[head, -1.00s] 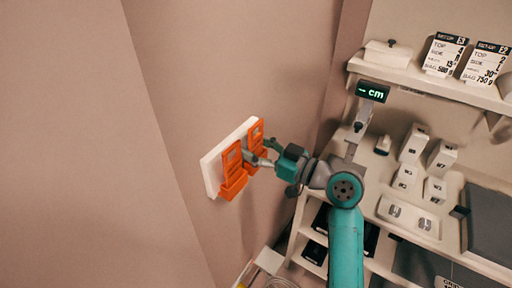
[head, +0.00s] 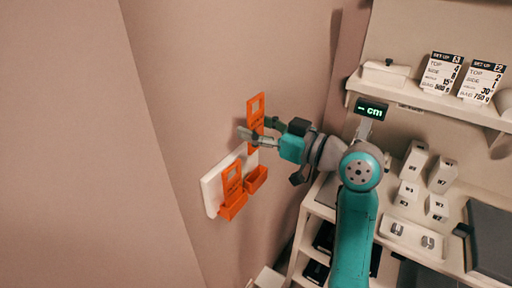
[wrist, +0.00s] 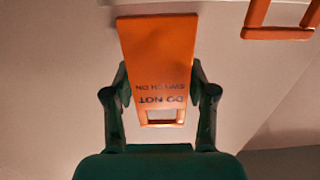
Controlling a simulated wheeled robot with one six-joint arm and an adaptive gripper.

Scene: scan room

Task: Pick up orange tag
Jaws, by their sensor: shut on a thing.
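An orange tag (head: 254,120) with a square hole at one end is between the fingers of my gripper (head: 258,133), which is shut on it. It is held upright above the white wall board (head: 211,188). In the wrist view the tag (wrist: 158,50) shows the words "DO NOT SWITCH ON" upside down, with a finger on each side of it. A second orange tag (head: 232,175) sits in the left holder on the board. The right orange holder (head: 257,179) looks empty.
A shelf unit with white blocks (head: 414,160) and a dark grey panel (head: 490,245) stands to the right. An upper shelf holds a lidded white box (head: 386,73) and printed cards (head: 441,73). A small "cm" display (head: 371,110) is behind my arm. The wall left of the board is bare.

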